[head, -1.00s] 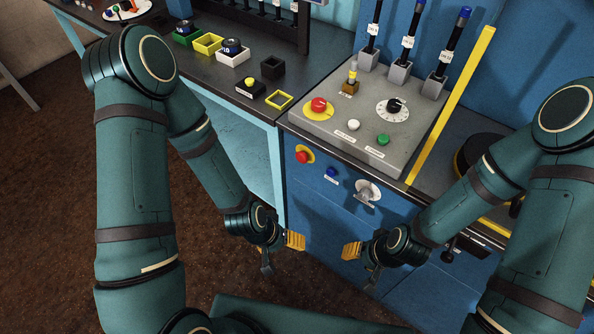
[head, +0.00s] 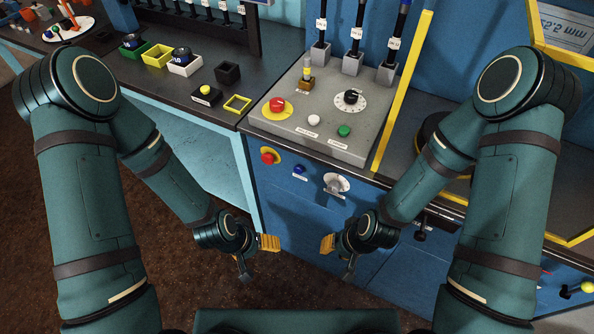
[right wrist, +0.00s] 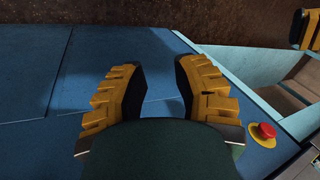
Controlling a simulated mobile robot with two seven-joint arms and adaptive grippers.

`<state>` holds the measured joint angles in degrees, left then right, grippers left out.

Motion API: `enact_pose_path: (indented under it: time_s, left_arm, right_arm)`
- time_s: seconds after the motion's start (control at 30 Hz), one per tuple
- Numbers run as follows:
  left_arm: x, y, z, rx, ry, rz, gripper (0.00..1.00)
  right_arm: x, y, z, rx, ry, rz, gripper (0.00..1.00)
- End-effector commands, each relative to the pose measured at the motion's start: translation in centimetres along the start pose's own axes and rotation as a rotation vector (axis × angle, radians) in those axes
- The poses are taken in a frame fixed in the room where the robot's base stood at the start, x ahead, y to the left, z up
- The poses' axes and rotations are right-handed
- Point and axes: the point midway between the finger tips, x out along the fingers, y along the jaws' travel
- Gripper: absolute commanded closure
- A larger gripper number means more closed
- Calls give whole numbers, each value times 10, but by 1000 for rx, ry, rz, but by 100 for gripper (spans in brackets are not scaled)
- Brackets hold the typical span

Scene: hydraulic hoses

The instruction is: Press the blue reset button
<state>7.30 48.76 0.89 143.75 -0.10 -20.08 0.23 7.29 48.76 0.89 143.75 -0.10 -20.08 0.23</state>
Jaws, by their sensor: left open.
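The blue button (head: 299,170) is on the blue front panel of the cabinet, between a red button and a metal rotary handle. My left gripper (head: 258,254) is open and empty in front of the cabinet, below and left of the blue button. My right gripper (head: 338,254) is below and right of the button, apart from it. In the right wrist view my right gripper (right wrist: 160,90) has its yellow-padded fingers spread with nothing between them. The blue button does not show in that view.
A red button on yellow (head: 267,157) sits left of the blue one; it also shows in the right wrist view (right wrist: 264,132). The rotary handle (head: 337,184) is to the right. Above is a grey control box (head: 290,140). Brown floor lies below the grippers.

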Motion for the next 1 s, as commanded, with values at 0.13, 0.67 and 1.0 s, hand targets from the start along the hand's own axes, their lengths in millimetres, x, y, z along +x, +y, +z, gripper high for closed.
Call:
enact_pose_path:
  time_s: [0.13,0.67,1.0]
  left_arm:
    - [0,0,0,0,0,0,26]
    - [0,0,0,0,0,0,26]
    - [0,0,0,0,0,0,26]
  right_arm:
    - [0,0,0,0,0,0,100]
    - [0,0,0,0,0,0,100]
    - [0,0,0,0,0,0,100]
